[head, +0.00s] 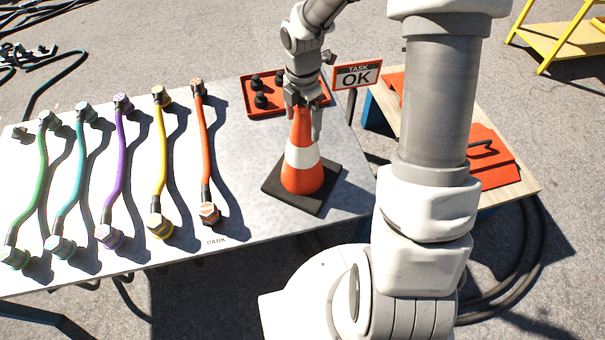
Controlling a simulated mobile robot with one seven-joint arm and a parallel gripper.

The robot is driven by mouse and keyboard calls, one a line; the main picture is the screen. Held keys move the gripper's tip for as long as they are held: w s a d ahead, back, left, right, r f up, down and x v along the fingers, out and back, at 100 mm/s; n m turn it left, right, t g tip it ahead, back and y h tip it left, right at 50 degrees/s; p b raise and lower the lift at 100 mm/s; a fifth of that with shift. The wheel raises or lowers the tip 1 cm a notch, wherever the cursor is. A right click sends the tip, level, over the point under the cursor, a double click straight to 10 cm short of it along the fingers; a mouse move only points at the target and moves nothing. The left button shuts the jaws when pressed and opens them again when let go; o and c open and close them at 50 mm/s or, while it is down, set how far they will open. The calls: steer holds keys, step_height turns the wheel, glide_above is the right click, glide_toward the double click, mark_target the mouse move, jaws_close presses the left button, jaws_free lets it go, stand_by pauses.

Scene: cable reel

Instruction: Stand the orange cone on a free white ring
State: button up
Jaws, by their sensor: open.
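The orange cone (303,177) with a white band stands upright on its square black base, near the right end of the grey table (250,215). My gripper (303,112) points down at the cone's top, with its open fingers on either side of the tip. I cannot tell whether a finger touches the cone. The very tip is hidden by the gripper. I make out no white ring in this view; small dark lettering (217,240) marks the table left of the cone.
Several coloured cables lie across the table, the orange one (204,140) nearest the cone. A red tray (262,108) with black pieces sits behind the cone. A wooden bench (520,185) is farther right, partly hidden by my arm.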

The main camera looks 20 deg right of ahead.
steer(key=shift+f, duration=0.2)
steer(key=shift+c, duration=0.2)
jaws_close()
